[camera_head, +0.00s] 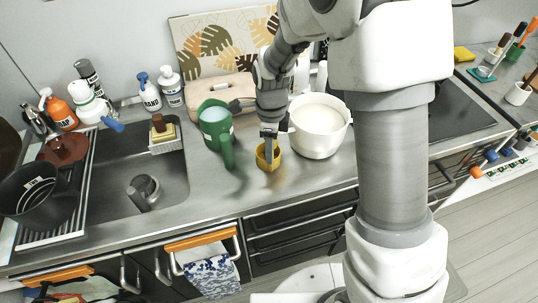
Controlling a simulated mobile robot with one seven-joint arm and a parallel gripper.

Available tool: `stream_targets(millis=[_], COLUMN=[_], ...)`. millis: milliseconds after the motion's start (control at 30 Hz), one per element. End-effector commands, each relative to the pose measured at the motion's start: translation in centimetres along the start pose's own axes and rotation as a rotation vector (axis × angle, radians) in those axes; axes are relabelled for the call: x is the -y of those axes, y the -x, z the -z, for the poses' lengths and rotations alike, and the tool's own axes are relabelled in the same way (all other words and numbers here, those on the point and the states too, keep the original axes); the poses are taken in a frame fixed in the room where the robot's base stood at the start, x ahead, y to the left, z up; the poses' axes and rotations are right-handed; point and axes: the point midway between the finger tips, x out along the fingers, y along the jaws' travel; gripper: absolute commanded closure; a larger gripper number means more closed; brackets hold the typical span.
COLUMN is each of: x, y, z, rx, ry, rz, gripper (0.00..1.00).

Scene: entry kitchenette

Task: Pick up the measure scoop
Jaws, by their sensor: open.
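A small yellow cup-shaped thing (268,160), which I take to be the measure scoop, stands on the steel counter near its front edge. My gripper (269,138) points down right above it, and its fingertips reach the top of the yellow thing. The gripper is open. The fingers are small and partly cover the yellow thing, so I cannot tell whether they touch it.
A white pot (318,140) stands close to the right of my gripper. A green pan-like vessel (215,128), its handle toward the front, stands to the left. The sink (160,190) is further left. A beige bread-bin-like box (208,90) stands behind.

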Motion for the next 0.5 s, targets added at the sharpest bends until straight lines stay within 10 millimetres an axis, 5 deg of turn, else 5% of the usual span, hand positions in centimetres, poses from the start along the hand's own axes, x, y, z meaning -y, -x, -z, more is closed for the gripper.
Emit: stream_targets(millis=[133, 367, 500], x=[0.01, 0.02, 0.03], y=[0.04, 0.07, 0.08], z=[0.0, 0.0, 0.0], rx=[0.0, 0.0, 0.0], ry=[0.0, 0.0, -0.001], rz=[0.0, 0.001, 0.001], gripper=[0.56, 0.98, 1.0])
